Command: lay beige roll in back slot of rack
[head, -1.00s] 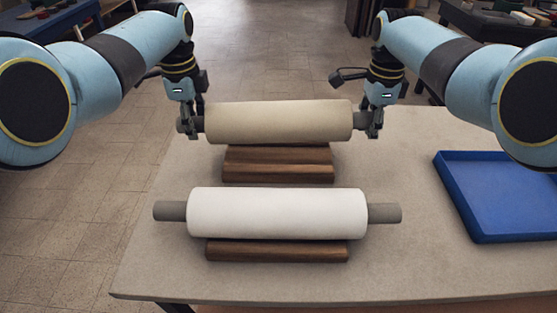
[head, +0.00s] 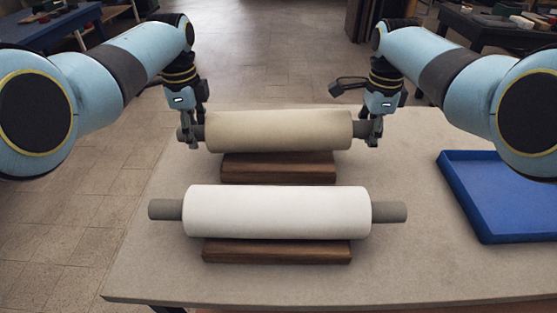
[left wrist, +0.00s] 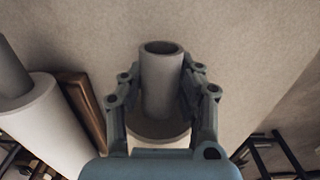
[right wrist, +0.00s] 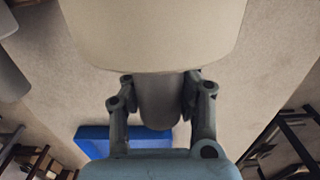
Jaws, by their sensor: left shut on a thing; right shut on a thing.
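The beige roll (head: 278,131) has a grey core showing at both ends and is level, side to side, over the back wooden block of the rack (head: 278,170). I cannot tell whether it touches the block. My left gripper (head: 191,138) is shut on the left core end; the left wrist view shows the fingers around the grey core (left wrist: 161,85). My right gripper (head: 368,140) is shut on the right core end (right wrist: 157,100), beside the beige cover (right wrist: 155,30).
A white roll (head: 277,211) lies on the front wooden block (head: 277,252), nearer to me. A blue tray (head: 510,232) is at the right of the grey table (head: 410,270). The table between the rolls and tray is clear.

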